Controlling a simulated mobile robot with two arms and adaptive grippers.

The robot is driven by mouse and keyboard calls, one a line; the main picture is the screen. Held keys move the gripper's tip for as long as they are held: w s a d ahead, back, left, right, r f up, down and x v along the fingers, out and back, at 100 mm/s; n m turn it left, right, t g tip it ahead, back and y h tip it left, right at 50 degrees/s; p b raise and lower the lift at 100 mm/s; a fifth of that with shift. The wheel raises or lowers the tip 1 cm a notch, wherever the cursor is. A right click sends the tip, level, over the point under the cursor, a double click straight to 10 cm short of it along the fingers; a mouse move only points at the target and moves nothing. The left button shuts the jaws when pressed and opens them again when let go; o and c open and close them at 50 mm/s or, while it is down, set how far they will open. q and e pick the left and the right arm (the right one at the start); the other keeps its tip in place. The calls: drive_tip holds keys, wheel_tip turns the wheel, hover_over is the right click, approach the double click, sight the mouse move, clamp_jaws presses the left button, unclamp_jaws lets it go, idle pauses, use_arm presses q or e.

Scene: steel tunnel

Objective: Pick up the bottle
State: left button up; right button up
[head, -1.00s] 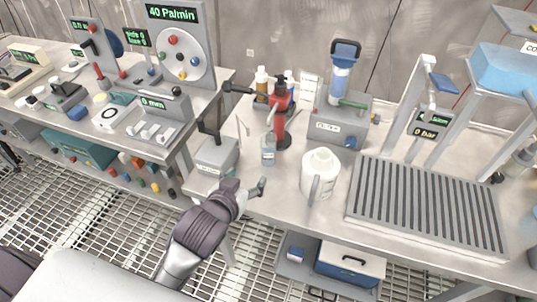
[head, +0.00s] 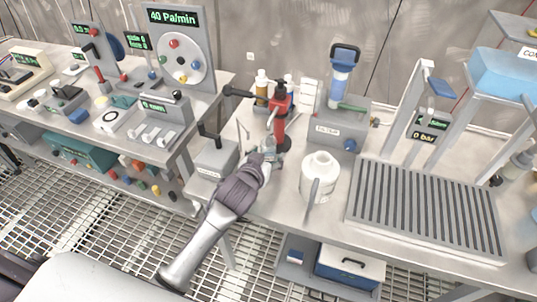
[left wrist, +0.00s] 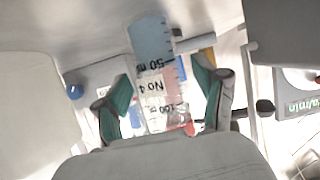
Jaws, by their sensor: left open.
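The bottle (left wrist: 153,75) is clear, with graduated markings and a "No 4" label. In the left wrist view it appears upside down, between the two green-padded fingers of my left gripper (left wrist: 164,96). The fingers are open, with a visible gap on either side of it. In the head view my left gripper (head: 266,158) is at the bottle (head: 270,143), which is mostly hidden by the gripper. My right gripper is not in view.
A red hand-pump stand (head: 281,115) rises close behind the bottle. A white jug (head: 320,178) stands to the right and a grey box (head: 214,160) to the left. A slatted grey tray (head: 425,208) covers the bench's right side.

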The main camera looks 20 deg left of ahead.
sight(266, 148)
use_arm(q)
drive_tip(key=shift+x, duration=0.75)
clamp_jaws()
drive_tip(key=shift+r, duration=0.15)
wheel_tip(266, 148, up, 4)
drive_tip(key=shift+s+f, duration=0.1)
drive_tip(key=shift+f, duration=0.1)
drive_tip(key=s+b, duration=0.2)
drive_tip(key=s, duration=1.6)
drive_tip(key=shift+a+f, duration=0.15)
drive_tip(key=shift+a, duration=0.15)
drive_tip(key=shift+w, duration=0.1)
